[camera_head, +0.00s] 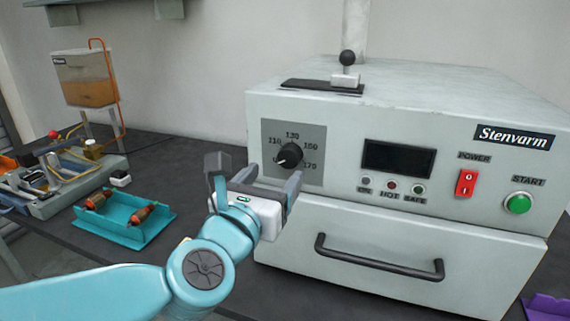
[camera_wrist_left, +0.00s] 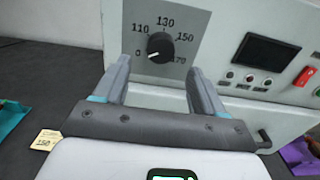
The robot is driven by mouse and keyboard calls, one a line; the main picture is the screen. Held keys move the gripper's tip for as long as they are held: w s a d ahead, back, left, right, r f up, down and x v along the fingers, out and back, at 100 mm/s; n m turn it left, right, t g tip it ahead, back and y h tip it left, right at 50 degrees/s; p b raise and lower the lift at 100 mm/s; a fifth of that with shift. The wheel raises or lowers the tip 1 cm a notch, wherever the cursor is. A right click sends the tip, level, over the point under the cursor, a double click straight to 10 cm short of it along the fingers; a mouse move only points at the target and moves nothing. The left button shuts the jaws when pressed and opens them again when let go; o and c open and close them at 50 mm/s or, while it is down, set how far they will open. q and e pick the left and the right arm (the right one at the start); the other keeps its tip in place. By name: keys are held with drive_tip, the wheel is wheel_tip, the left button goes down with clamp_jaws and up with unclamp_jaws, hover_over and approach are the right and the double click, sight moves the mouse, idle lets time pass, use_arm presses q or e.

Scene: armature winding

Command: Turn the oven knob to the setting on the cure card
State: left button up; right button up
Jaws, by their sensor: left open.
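The oven knob (camera_head: 290,155) is a black dial on a grey scale panel marked 0, 110, 130, 150 and 170. Its white pointer mark points lower left, toward 0. The knob also shows in the left wrist view (camera_wrist_left: 160,47). My left gripper (camera_head: 272,178) is open and empty in front of the panel, just below the knob. In the left wrist view the knob appears between and beyond the fingertips, apart from them. A small cream card (camera_wrist_left: 47,141) lies on the table at left; its print looks like 150 but is blurred. My right gripper is out of view.
The oven (camera_head: 420,110) has a drawer handle (camera_head: 380,258) below the panel, a red power switch (camera_head: 466,184) and a green start button (camera_head: 518,203). A teal tray (camera_head: 120,225) with wound armatures lies left of my arm. A purple object (camera_head: 546,307) is at right.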

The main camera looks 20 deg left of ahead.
sight(287, 160)
use_arm(q)
drive_tip(key=w, duration=0.6)
drive_tip(key=shift+d+p, duration=0.15)
drive_tip(key=shift+p, duration=0.15)
drive_tip(key=c, duration=1.1)
